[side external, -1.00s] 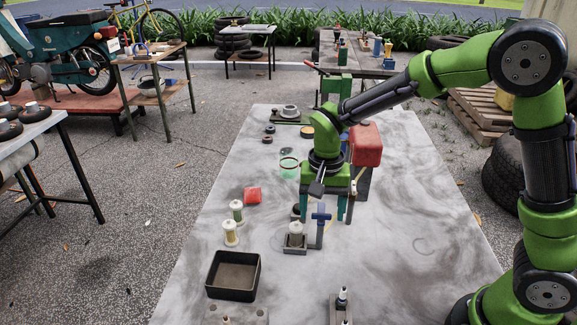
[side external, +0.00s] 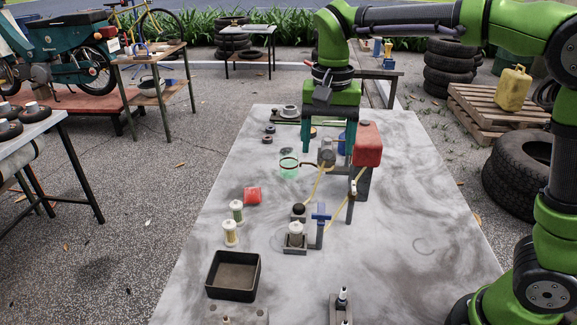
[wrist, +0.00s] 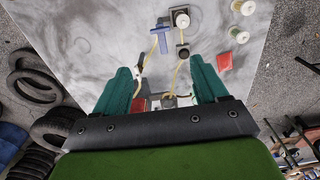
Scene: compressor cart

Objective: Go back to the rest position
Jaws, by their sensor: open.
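My gripper (side external: 327,132) is high above the far half of the grey table (side external: 420,245) in the side external view. Its two teal fingers point down and stand apart, with nothing held between them. In the wrist view my gripper (wrist: 165,88) shows both fingers spread, with the table top below them. The red box (side external: 367,145) on its stand is just right of the fingers in the side view.
A yellow hose (side external: 318,185) runs near a blue-topped post (side external: 321,212). The table's right front is mostly clear.

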